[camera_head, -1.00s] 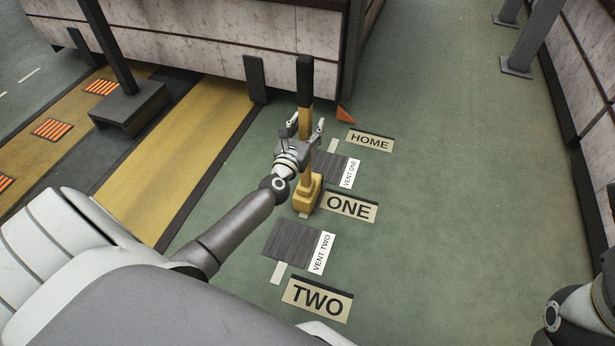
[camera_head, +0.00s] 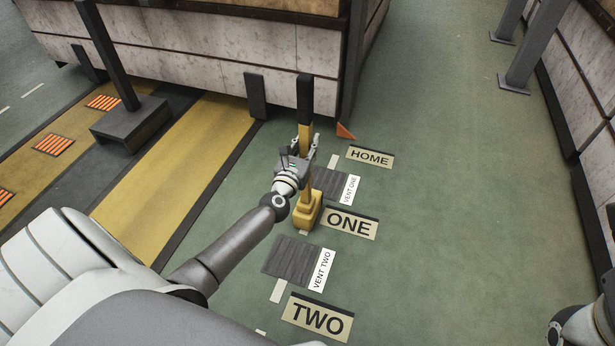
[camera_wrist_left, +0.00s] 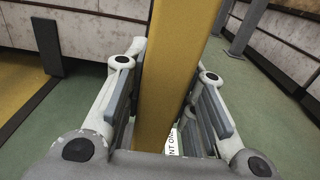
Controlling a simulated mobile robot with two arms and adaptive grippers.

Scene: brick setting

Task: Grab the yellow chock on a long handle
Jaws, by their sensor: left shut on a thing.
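The yellow chock (camera_head: 307,212) stands upright on the green floor beside the ONE sign. Its long yellow handle with a black top (camera_head: 304,92) rises from it. My left gripper (camera_head: 303,150) is shut around the yellow handle, between the black top and the chock block. In the left wrist view the yellow handle (camera_wrist_left: 172,80) runs between the two fingers of the left gripper (camera_wrist_left: 172,95). Part of the handle is hidden by the gripper. Part of my right arm (camera_head: 580,325) shows at the lower right edge; its fingertips are not in view.
Floor signs HOME (camera_head: 370,156), ONE (camera_head: 350,223) and TWO (camera_head: 318,317) lie in a row with two dark vents. A panelled wall (camera_head: 210,50) stands behind the handle. A small orange wedge (camera_head: 345,131) lies near its corner. The floor to the right is clear.

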